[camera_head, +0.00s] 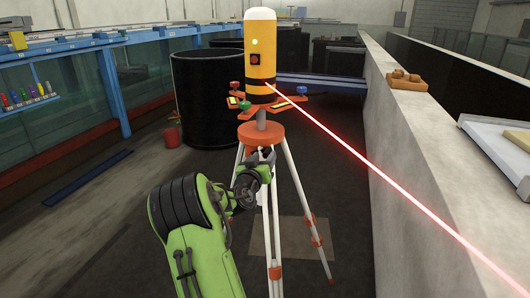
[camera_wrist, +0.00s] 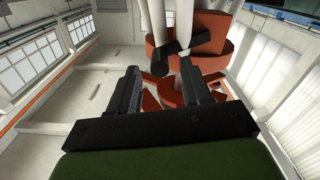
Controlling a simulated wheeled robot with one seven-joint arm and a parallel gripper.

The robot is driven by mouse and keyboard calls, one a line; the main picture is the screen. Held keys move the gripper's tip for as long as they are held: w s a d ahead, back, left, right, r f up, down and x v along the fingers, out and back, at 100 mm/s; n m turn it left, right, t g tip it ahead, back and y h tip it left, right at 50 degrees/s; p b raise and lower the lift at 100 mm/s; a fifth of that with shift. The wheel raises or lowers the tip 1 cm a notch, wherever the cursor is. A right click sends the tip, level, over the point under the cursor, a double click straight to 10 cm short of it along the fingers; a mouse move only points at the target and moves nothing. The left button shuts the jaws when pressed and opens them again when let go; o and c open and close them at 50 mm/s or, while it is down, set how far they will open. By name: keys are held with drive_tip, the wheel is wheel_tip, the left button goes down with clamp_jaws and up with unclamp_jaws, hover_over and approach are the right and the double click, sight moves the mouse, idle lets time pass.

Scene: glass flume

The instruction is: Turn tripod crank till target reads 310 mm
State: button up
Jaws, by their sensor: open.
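The orange laser level (camera_head: 260,60) stands on the tripod (camera_head: 263,134), which has an orange-red head and white legs. A red beam leaves the level toward the lower right. My gripper (camera_head: 262,162) is just below the tripod head, in front of the legs. In the wrist view my gripper (camera_wrist: 161,72) has its two dark fingers apart. A dark crank-like part (camera_wrist: 164,55) shows between and just beyond the fingertips, near the orange-red tripod parts. I cannot tell whether a finger touches it. In the head view my gripper largely hides it. No target reading is visible.
A large black tank (camera_head: 205,95) stands behind the tripod on the left. A concrete wall (camera_head: 400,180) runs along the right, with a small orange-brown object (camera_head: 406,80) on it. The glass flume (camera_head: 75,90) lines the left. A red bucket (camera_head: 171,134) is on the floor.

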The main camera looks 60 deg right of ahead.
drive_tip(key=shift+w+d, duration=0.15)
drive_tip(key=shift+d, duration=1)
clamp_jaws()
